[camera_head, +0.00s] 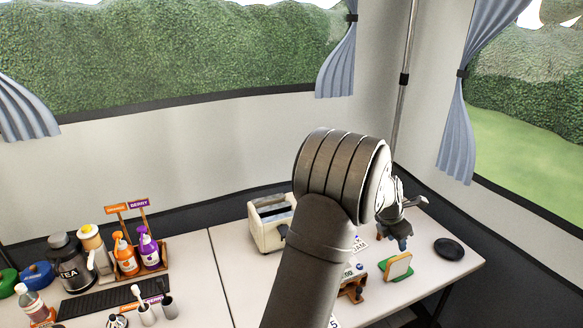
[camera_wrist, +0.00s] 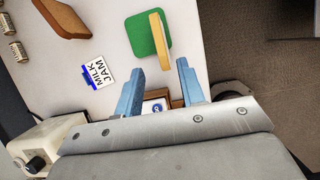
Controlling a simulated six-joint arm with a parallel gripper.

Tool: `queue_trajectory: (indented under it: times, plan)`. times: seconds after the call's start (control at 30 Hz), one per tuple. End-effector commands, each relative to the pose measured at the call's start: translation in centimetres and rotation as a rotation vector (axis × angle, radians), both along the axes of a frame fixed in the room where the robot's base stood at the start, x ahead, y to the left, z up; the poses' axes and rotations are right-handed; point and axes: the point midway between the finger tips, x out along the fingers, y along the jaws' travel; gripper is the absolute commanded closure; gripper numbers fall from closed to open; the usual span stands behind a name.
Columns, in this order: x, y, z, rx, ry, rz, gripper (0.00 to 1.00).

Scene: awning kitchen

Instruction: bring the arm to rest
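My arm rises over the table in the head view, with its large dark elbow in the middle of the picture. My gripper (camera_head: 390,238) shows only in part there, behind the elbow. In the wrist view the two blue fingers of my gripper (camera_wrist: 163,82) stand apart with nothing between their tips. The gripper is open and empty above the table's edge. A small wooden holder with a card (camera_wrist: 154,107) shows behind and between the fingers, lower down on the table.
Near the gripper stand a toaster (camera_head: 268,224), a bread slice on a green board (camera_head: 397,267) and a black round plate (camera_head: 449,248). A card reading MILK JAM (camera_wrist: 98,73) lies close by. Bottles in a wooden rack (camera_head: 140,250) and a tea jar (camera_head: 70,262) stand left.

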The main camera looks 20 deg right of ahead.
Motion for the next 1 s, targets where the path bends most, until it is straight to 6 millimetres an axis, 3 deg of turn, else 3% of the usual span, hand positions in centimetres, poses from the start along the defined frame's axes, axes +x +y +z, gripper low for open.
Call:
queue_trajectory:
  times: [0.63,0.73,1.0]
  plan:
    - [-0.1,-4.2,-10.6,0.002,0.001,-0.002,0.64]
    - [0.0,-4.2,-8.7,-0.004,-0.002,0.000,0.64]
    - [0.0,-4.2,-7.2,-0.001,0.000,-0.001,0.64]
